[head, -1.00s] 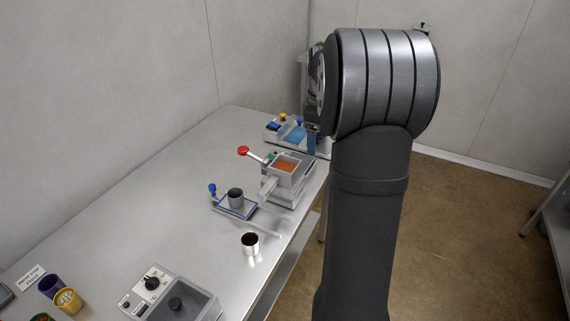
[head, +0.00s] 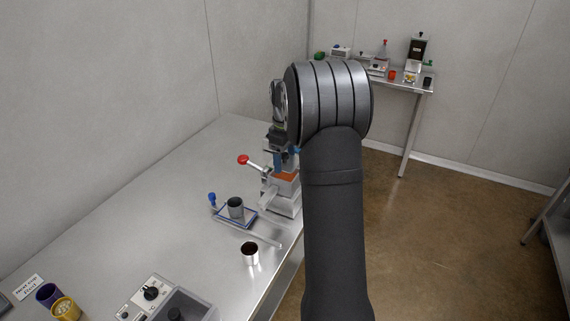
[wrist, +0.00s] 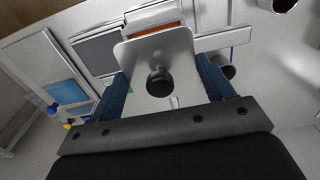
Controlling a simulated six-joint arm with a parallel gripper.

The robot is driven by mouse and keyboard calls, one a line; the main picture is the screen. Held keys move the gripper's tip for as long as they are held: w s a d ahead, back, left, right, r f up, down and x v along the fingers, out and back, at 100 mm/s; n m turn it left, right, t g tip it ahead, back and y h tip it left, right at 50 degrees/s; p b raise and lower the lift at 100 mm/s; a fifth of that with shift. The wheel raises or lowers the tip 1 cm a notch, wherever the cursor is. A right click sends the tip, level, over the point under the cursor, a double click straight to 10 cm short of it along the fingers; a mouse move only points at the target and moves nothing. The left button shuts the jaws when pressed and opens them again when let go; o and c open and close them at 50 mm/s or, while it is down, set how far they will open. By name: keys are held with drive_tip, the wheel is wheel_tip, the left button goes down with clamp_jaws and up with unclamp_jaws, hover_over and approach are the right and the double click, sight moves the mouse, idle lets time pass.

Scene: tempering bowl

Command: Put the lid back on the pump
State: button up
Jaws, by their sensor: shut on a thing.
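The pump (head: 278,205) stands on the steel table, with a square hopper, orange contents and a red-knobbed lever (head: 243,160). My gripper (head: 285,160) is just above and behind the hopper in the head view. In the wrist view, my gripper (wrist: 160,68) is shut on the lid (wrist: 178,48), a flat grey plate with a black knob. Its blue fingers are at the plate's sides. The lid is apart from the hopper in that view and covers part of it; the orange contents (wrist: 155,28) show past its edge. In the head view the lid is hard to make out.
A tray (head: 222,213) with a grey cup (head: 236,206) stands left of the pump. A metal cup with dark contents (head: 250,252) is in front. A grey machine (head: 165,302) and coloured cups stand nearer. A side table (head: 400,85) is behind. The table's left side is clear.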

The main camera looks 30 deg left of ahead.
sight(285, 162)
drive_tip(key=shift+f, duration=1.35)
drive_tip(key=shift+f, duration=0.15)
drive_tip(key=shift+f, duration=0.35)
drive_tip(key=o, duration=1)
drive_tip(key=shift+o, duration=0.2)
wheel_tip(285, 162, up, 13)
